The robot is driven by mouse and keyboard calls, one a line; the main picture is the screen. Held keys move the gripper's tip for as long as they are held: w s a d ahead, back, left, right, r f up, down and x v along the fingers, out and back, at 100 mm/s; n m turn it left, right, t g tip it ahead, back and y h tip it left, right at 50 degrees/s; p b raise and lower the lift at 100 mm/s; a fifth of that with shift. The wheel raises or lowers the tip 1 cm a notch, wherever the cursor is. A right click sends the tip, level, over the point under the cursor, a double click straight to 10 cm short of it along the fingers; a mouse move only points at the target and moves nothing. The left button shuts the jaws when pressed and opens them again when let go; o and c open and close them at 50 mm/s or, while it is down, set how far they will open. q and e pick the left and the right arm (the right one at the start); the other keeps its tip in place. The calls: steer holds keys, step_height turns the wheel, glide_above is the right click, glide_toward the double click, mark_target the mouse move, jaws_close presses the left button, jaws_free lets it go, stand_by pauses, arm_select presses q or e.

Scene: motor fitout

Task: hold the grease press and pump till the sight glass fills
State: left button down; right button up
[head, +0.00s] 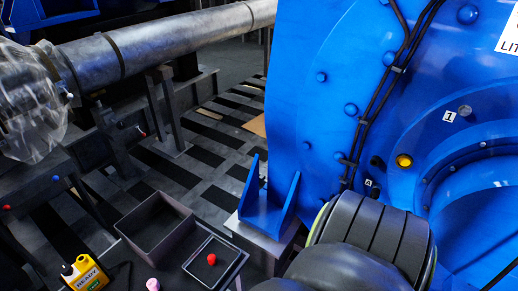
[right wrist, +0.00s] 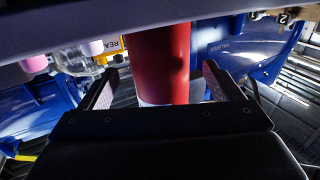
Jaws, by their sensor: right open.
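A red cylinder (right wrist: 163,55) with a pale lower band stands between the fingers of my right gripper (right wrist: 158,84) in the right wrist view. The fingers are open on either side of it; whether either touches it I cannot tell. It may be the grease press, but its ends are hidden. In the head view the big blue motor housing (head: 340,60) fills the right side. A round yellow fitting (head: 404,160) and a small grey round port (head: 464,110) by a label "1" sit on its face; which is the sight glass I cannot tell. My left gripper is out of view.
A grey open bin (head: 148,222) and a tray (head: 190,264) with a red knob (head: 211,259) stand at lower left. A yellow "READY" container (head: 82,273) and a pink item (head: 152,284) are nearby. A metal shaft (head: 160,44) crosses the upper left.

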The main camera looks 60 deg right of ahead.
steer(key=v, duration=0.9)
steer(key=shift+s, duration=0.2)
steer(key=shift+d, duration=0.1)
